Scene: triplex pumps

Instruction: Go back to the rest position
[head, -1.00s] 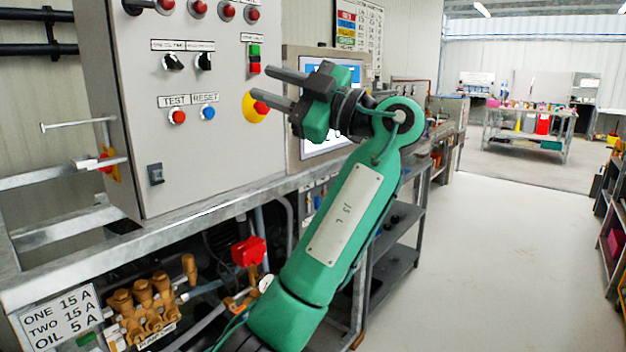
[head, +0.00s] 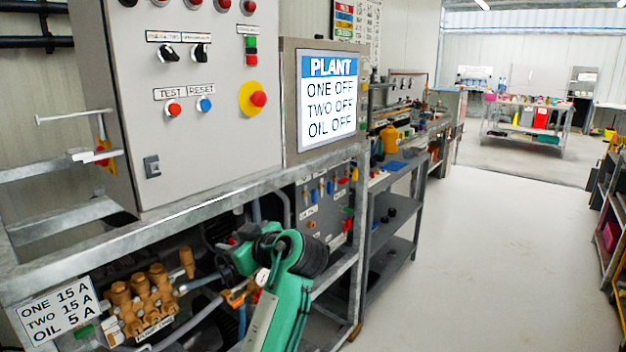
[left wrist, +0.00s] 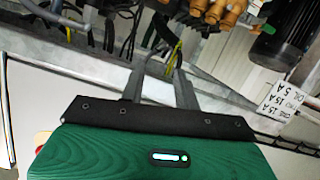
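My left gripper (head: 208,278) is low in the head view, in front of the frame below the control cabinet, pointing left towards the brass pump (head: 140,300). Its fingertips are hard to make out there. In the left wrist view the two grey fingers of this gripper (left wrist: 161,52) stand apart with nothing held between them. Cables and pipes show behind them. The control cabinet (head: 215,135) has switches, buttons and a yellow-backed red stop button (head: 258,98). The screen (head: 329,98) reads PLANT, ONE OFF, TWO OFF, OIL OFF. My right gripper is in neither view.
A metal frame rail (head: 190,222) runs just above my left arm. A label card (head: 57,312) is at the lower left. Shelving (head: 395,215) stands behind my arm. The pale floor (head: 490,260) to the right is clear. Racks (head: 610,210) line the right edge.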

